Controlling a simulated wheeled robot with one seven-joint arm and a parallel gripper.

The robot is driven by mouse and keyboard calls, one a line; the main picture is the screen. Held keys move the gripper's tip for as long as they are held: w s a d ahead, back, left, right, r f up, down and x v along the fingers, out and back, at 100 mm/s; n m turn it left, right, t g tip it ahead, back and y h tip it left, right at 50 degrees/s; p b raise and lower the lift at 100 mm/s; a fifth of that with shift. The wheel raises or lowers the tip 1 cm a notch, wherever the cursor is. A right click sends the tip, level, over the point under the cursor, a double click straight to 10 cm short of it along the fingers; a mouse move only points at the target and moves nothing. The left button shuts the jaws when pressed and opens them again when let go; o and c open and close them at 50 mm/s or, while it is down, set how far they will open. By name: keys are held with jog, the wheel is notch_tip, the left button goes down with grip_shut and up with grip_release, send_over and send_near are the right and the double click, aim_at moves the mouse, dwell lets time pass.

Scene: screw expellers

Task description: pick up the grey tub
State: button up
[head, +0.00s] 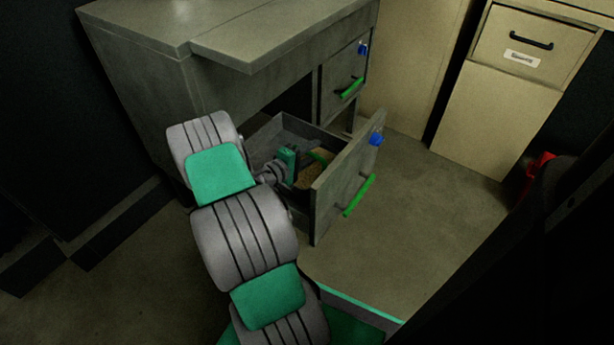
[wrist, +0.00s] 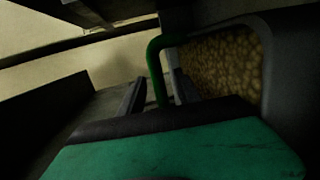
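The grey tub (wrist: 285,60) shows at the right of the wrist view, with dark grey walls and tan, grainy contents (wrist: 220,65). Its green handle (wrist: 155,65) rises between the two fingers of my gripper (wrist: 158,95). The fingers stand apart, with a gap visible beside the handle, so my gripper is open around it. In the head view my gripper (head: 292,162) reaches into the open drawer (head: 343,185), where the green handle (head: 320,158) and tan contents (head: 313,175) show. My arm and the drawer front hide most of the tub there.
The drawer belongs to a grey desk (head: 285,35) whose top overhangs behind it. A shut drawer (head: 345,75) with a green handle sits above right. A beige cabinet (head: 500,100) stands at the right. The floor (head: 430,200) between is clear.

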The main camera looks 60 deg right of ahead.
jog(key=shift+x, duration=1.05)
grip_shut()
dwell(0.5)
